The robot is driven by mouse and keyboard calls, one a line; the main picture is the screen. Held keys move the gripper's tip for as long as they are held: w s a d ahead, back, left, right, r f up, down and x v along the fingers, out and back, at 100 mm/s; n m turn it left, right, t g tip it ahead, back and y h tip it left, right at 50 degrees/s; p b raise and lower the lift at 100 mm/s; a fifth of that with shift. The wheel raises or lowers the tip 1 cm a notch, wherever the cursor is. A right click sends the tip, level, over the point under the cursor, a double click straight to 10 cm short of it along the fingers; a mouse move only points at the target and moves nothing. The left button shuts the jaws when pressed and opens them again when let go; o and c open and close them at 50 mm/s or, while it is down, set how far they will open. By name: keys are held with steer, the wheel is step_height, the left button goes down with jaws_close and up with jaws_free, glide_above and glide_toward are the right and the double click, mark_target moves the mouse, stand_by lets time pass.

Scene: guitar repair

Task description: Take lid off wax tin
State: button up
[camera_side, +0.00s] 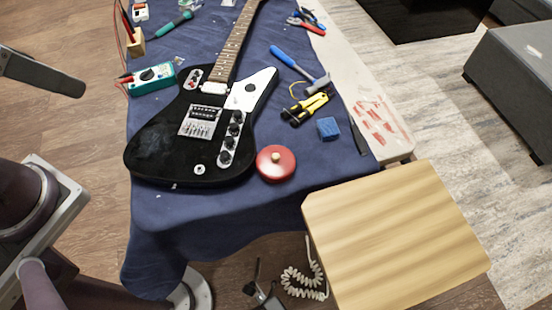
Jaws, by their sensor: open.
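The wax tin (264,174) is a round red tin on the blue cloth, just right of the guitar's lower end and near the cloth's front edge. Its red lid (284,165) sits on top, with a small pale gold knob (276,157) in the middle. The lid looks level and seated on the tin. I cannot make out my gripper in this view; nothing touches the tin or its lid.
A black electric guitar (160,150) lies left of the tin. A blue sponge (328,128), yellow-black pliers (305,108) and a blue-handled hammer (291,62) lie behind it. A wooden stool top (395,235) stands front right. The cloth (240,215) before the tin is clear.

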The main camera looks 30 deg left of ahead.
steer(key=n+g, duration=0.6)
steer(key=n, duration=0.7)
glide_above(276, 156)
steer(key=f, duration=2.7)
steer(key=shift+a+f, duration=0.25)
steer(key=shift+f, duration=0.05)
steer(key=f, duration=0.7)
steer(key=shift+d+f, duration=0.1)
steer(key=shift+d, duration=0.15)
steer(key=c, duration=1.6)
